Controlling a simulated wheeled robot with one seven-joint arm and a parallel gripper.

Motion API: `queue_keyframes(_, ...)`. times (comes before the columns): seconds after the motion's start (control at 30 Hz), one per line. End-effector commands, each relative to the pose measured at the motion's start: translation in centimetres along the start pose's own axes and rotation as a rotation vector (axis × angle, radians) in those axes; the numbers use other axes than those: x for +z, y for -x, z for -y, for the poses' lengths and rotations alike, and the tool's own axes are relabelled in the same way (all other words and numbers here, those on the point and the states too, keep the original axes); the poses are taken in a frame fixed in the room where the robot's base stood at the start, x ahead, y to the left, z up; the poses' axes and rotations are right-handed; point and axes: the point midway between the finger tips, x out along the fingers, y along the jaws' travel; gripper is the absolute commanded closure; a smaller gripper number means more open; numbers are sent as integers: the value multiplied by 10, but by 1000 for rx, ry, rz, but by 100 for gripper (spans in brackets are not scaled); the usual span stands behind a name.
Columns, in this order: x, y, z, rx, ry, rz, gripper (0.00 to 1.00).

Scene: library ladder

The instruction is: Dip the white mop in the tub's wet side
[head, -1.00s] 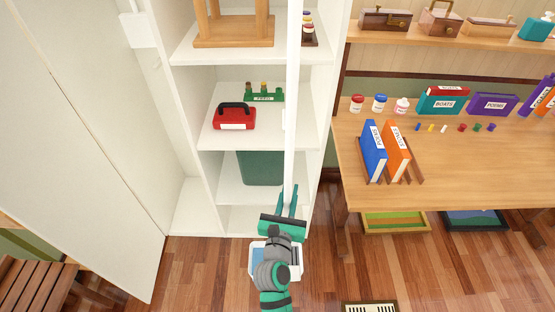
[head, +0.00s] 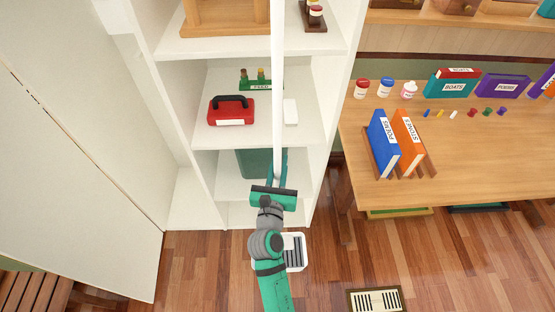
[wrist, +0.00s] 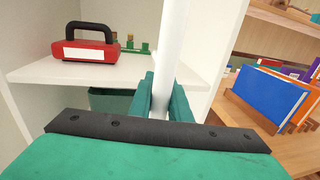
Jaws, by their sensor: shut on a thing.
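The white mop shows only as its long white pole (head: 278,85), upright in front of the shelves; it also shows in the wrist view (wrist: 172,45). My gripper (head: 277,172) is shut on the pole, with the teal fingers on either side of it in the wrist view (wrist: 163,97). The mop's head is hidden behind my gripper and arm. The white tub (head: 301,263) stands on the floor below and behind my arm. Its right part with a dark slatted grate shows; my arm covers its left part.
An open white cabinet holds a red toolbox (head: 231,111), a small white box (head: 290,112) and a green bin (head: 252,163). A wooden desk (head: 460,165) with books stands right. A floor vent (head: 375,300) lies front right. A white door (head: 80,150) stands left.

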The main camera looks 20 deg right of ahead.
Motion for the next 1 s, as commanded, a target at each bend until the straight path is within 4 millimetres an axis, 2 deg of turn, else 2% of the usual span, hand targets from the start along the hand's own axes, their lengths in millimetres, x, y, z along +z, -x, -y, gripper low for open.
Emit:
queue_keyframes(0.37,0,1,-1,-2,3,-1,100)
queue_keyframes(1.0,-17,8,-44,-2,67,11,100)
